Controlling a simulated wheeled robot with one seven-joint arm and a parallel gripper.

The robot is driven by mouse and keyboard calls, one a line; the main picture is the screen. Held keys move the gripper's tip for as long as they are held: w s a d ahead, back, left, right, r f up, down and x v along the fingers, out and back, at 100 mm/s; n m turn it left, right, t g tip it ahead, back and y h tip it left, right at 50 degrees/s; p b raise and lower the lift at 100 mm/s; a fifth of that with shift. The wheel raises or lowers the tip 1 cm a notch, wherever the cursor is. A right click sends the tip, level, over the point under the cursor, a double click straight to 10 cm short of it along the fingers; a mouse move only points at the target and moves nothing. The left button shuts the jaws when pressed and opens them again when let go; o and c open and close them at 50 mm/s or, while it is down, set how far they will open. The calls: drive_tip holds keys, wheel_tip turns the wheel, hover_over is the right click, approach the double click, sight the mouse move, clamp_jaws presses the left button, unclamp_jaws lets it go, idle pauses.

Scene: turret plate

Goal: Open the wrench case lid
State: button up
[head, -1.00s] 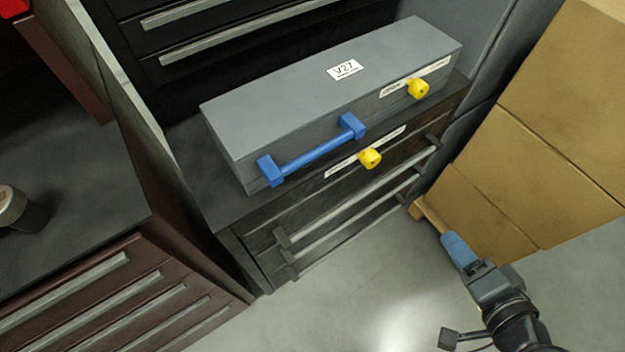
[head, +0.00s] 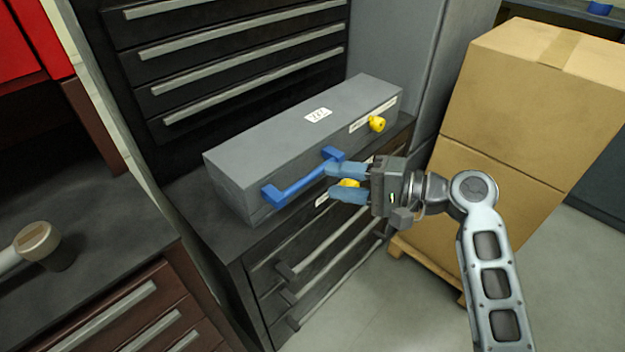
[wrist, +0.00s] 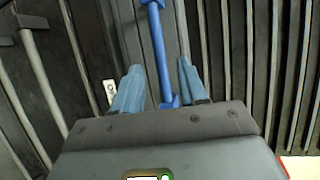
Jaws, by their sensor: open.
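The wrench case (head: 265,145) is a long grey box with a shut lid and a white label. It sits on top of a dark drawer cabinet. A blue bar handle (head: 296,186) is on its front. My gripper (head: 331,181) is open, its blue fingers pointing left at the right end of the handle. In the wrist view the handle (wrist: 159,50) runs between the two open fingers (wrist: 156,90); contact cannot be told. A yellow knob (head: 376,123) is on the front at right. A second yellow knob (head: 349,183) is partly hidden by my fingers.
The dark cabinet (head: 235,250) has bar-handled drawers below the case. A black drawer unit (head: 230,60) stands behind. Stacked cardboard boxes (head: 510,130) on a pallet stand at right, close to my arm. A brown cabinet with a dark top (head: 80,220) is at left. Some floor is clear in front.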

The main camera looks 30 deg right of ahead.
sight(314, 178)
drive_tip(key=x, duration=0.4)
drive_tip(key=shift+w+a+f, duration=0.1)
drive_tip(key=shift+w+a, duration=0.1)
drive_tip(key=shift+w, duration=0.15)
clamp_jaws()
idle(0.4)
